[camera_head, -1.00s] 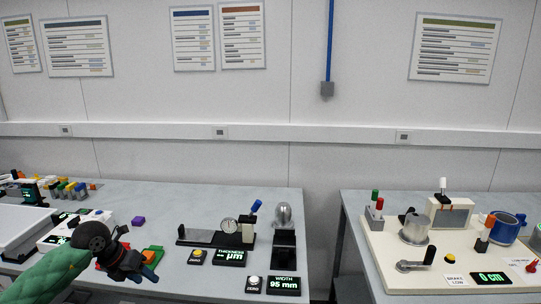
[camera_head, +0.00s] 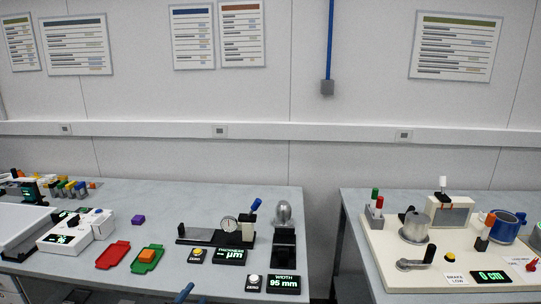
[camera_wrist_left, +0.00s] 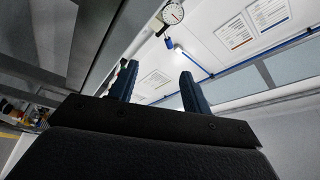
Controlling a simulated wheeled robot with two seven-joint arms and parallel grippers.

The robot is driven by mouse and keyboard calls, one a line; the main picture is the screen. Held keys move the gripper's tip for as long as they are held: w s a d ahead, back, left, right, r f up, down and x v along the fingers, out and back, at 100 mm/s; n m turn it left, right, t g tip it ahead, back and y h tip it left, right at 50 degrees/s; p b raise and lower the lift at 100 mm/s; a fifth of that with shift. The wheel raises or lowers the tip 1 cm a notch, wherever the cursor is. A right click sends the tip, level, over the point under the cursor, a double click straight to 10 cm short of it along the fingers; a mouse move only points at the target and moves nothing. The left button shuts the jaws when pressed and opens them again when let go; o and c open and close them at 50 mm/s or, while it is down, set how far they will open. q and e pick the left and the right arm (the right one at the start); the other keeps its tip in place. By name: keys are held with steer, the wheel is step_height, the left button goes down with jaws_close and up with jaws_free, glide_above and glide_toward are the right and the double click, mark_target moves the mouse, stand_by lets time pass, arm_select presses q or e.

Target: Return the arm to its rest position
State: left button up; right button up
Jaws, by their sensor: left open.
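My left gripper shows only as a blue finger tip (camera_head: 185,293) at the bottom edge of the head view, below the front edge of the left table (camera_head: 215,277). In the left wrist view both blue fingers of the left gripper (camera_wrist_left: 158,88) stand apart with nothing between them. The rest of the left arm is mostly out of the head view. My right gripper is not in view.
A red tray (camera_head: 107,262) and a green tray (camera_head: 140,267) with an orange block (camera_head: 147,255) lie near the front edge. A purple block (camera_head: 138,219), a dial gauge (camera_head: 229,225) and a white device (camera_head: 62,240) stand around them. A gap separates the right table.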

arm_select(q)
steer(key=s+a+f+n+g+y, duration=0.1)
steer(key=s+f+n+g+y, duration=0.5)
steer(key=f, duration=0.7)
steer(key=s+a+f+n+g+y, duration=0.15)
steer(key=s+f+n+y, duration=0.25)
steer(key=s+f+n, duration=0.6)
steer(key=s+d+f+g+h, duration=0.1)
steer(key=s+d+f+g, duration=0.3)
steer(key=s+f, duration=0.3)
steer(key=s+d+f+g+h, duration=0.1)
steer(key=s+d+f+g, duration=0.3)
steer(key=s, duration=0.9)
step_height(320, 180, down, 3)
steer(key=shift+d+f+g+h, duration=0.1)
steer(key=shift+d+g+h, duration=0.3)
steer(key=shift+g, duration=0.35)
